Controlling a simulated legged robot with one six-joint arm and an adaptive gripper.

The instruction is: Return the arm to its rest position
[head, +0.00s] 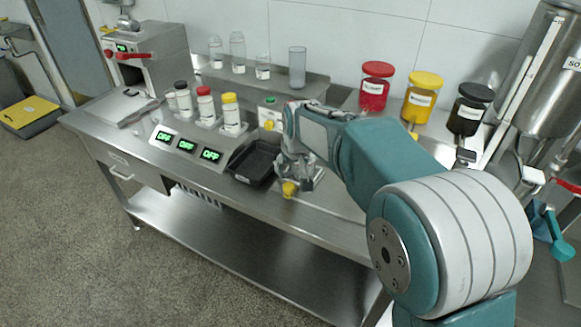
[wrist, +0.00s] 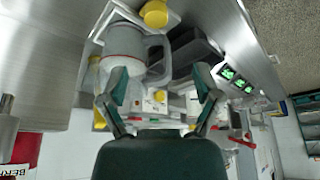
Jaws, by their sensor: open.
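My arm reaches from the lower right over the steel bench (head: 330,222) in the head view. My gripper (head: 300,178) is above the bench just right of the black tray, partly hidden by my wrist. In the wrist view my gripper (wrist: 161,88) shows two teal fingers spread apart, with nothing clearly held between them. A grey jug-like vessel with a handle (wrist: 124,42) lies beyond the left finger there. A yellow knob or cap (wrist: 155,13) is at the top, and it also shows in the head view (head: 289,189) just below my gripper.
A black tray (head: 238,178) and a panel of green displays (head: 187,147) are left of my gripper. Capped bottles (head: 231,113) stand behind them. Red (head: 375,86), yellow (head: 421,97) and black-lidded (head: 468,108) jars line the back right, beside a steel hopper (head: 545,75).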

